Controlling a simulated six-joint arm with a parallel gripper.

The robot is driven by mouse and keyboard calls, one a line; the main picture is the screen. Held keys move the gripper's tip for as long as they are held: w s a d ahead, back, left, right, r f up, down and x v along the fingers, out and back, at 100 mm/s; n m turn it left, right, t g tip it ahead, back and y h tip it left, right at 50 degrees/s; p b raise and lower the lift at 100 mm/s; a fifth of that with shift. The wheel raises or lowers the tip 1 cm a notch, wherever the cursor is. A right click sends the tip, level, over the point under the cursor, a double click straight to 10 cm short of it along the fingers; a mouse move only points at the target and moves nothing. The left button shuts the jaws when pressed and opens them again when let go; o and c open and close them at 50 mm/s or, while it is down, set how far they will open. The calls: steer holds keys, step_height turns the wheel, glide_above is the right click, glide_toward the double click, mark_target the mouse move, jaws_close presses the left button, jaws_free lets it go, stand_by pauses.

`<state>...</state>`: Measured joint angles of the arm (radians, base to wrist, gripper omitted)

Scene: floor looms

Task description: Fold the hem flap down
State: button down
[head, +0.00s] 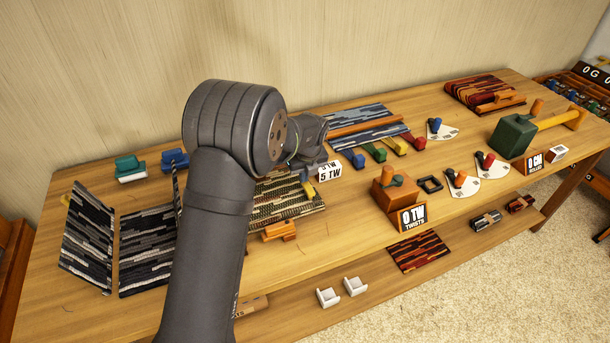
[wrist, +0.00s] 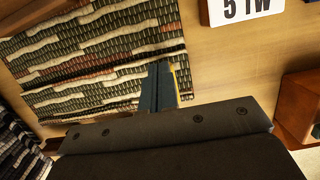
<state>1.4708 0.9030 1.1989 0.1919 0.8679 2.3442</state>
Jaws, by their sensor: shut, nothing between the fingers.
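A cream, green and rust woven mat (head: 285,205) lies on the table, partly hidden behind my arm. It also fills the upper left of the wrist view (wrist: 95,60). My gripper (head: 308,188) is shut and empty at the mat's right side; in the wrist view its fingers (wrist: 158,88) overlap the mat's edge. I cannot tell whether they touch it. A grey-black woven piece lies flat at the left (head: 147,250), with one panel (head: 88,240) standing tilted at its left and another edge upright by my arm. I cannot tell which part is the hem flap.
A sign reading 5 TW (head: 329,172) stands just behind my gripper. An orange-brown block (head: 394,188) with a 0 TW sign (head: 412,217) stands to the right. Teal (head: 130,168) and blue (head: 175,159) blocks sit at the back left. An orange clip (head: 279,230) lies in front of the mat.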

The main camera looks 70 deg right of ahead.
steer(key=w+d+v, duration=0.2)
steer(key=v, duration=1.1)
steer(key=shift+r, duration=0.65)
steer(key=shift+f, duration=0.1)
steer(key=x, duration=0.4)
steer(key=s+a+x, duration=0.1)
steer(key=x, duration=0.4)
steer(key=s+a+x, duration=0.1)
steer(key=x, duration=0.3)
steer(key=shift+f, duration=0.5)
steer(key=shift+s+a+r, duration=0.2)
